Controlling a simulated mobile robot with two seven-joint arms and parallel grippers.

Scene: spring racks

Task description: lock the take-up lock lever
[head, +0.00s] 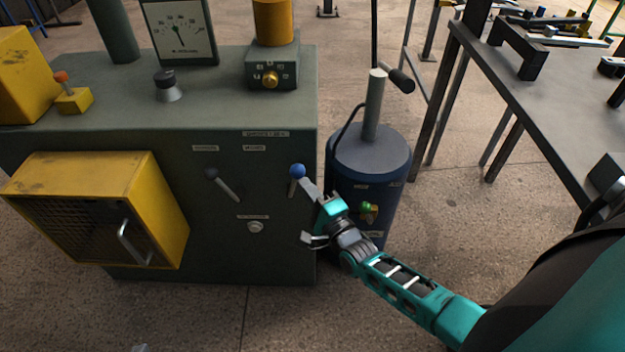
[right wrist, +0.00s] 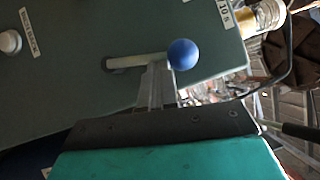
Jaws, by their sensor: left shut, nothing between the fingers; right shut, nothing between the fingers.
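A lever with a blue ball knob (head: 297,171) stands out from the front of the green cabinet (head: 225,110), near its right edge. Its label is too small to read. In the right wrist view the blue ball (right wrist: 183,54) ends a pale rod. My right gripper (head: 307,187) is shut and empty, its fingertips just beside the blue ball at the lever. In the right wrist view the closed fingers (right wrist: 157,82) overlap the rod's end; I cannot tell whether they touch. A second lever with a black knob (head: 212,174) slants down-right. My left gripper is not in view.
A dark blue cylinder tank (head: 368,170) with a pump handle stands close right of the cabinet, behind my right gripper. A yellow barred guard box (head: 165,180) juts from the cabinet's left front. A metal table (head: 540,90) stands at right. Floor in front is mostly clear.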

